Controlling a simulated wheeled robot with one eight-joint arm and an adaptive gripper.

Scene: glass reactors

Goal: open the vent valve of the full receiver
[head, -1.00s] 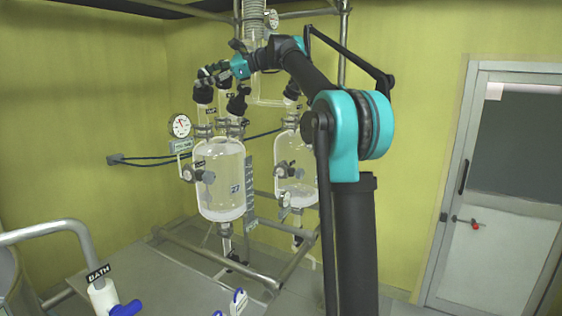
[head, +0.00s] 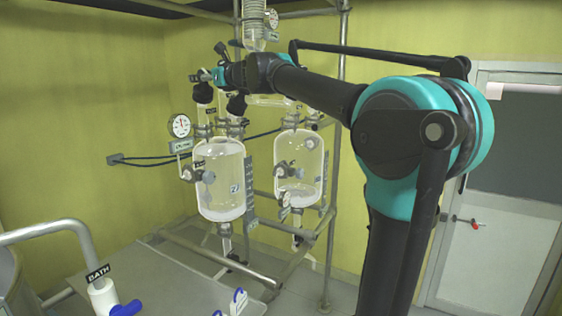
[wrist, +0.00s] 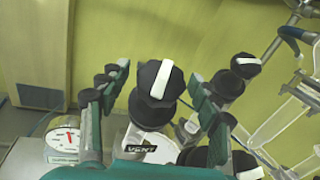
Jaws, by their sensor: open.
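The left glass receiver (head: 220,180) hangs in the metal frame, and a second receiver (head: 298,170) hangs to its right. Both show pale contents; I cannot tell their exact levels. My gripper (head: 203,77) is above the left receiver's top, fingers spread. In the wrist view, a black valve knob with a white bar (wrist: 161,80) stands between the open fingers of my gripper (wrist: 158,92). The bar runs nearly up and down the picture. A VENT label (wrist: 142,147) is just below the knob. I see no clear finger contact with the knob.
Another black knob with a white bar (wrist: 246,64) is to the right in the wrist view. A pressure gauge (head: 180,125) is left of the left receiver. A BATH pipe with a blue handle (head: 126,308) is at front left. A door (head: 500,200) is at right.

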